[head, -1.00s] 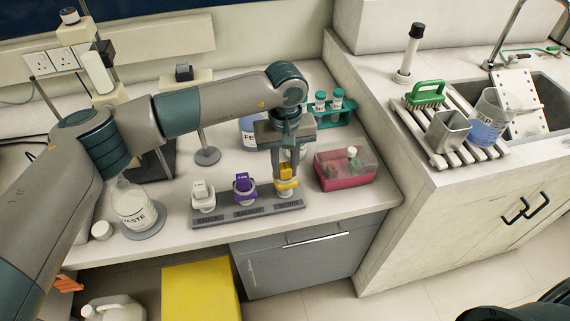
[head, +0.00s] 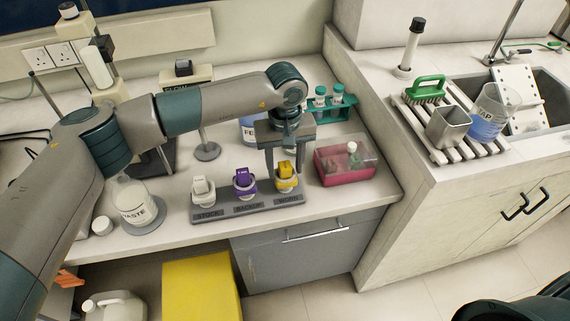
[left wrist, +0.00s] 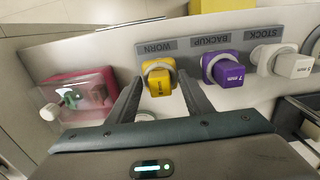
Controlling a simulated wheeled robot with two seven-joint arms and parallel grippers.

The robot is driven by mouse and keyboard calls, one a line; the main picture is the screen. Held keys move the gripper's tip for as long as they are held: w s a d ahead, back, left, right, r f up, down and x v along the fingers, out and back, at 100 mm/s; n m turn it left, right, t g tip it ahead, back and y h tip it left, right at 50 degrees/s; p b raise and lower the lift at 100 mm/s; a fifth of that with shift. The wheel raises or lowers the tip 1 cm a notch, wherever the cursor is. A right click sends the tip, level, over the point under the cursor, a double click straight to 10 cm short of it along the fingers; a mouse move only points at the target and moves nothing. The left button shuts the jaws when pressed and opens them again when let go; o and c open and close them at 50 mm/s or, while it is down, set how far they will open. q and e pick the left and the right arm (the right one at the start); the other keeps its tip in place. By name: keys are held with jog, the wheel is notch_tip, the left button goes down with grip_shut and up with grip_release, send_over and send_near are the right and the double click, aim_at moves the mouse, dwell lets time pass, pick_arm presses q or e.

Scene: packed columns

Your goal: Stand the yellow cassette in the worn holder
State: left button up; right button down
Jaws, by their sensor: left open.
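The yellow cassette (head: 286,170) sits in the ring-shaped worn holder (head: 289,186), at the right end of the grey labelled rack; it leans somewhat. I cannot tell exactly how deep the fingertips reach. My right gripper is not in view.
A purple cassette (head: 243,180) and a white one (head: 200,186) stand in the neighbouring BACKUP and STOCK holders. A pink box (head: 345,170) with a clear top is close on the right. A teal tube rack (head: 340,112) stands behind; a waste bottle (head: 133,203) is left.

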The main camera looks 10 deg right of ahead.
pick_arm(q)
notch_tip(320, 180, up, 12)
dwell(0.7)
dwell(0.9)
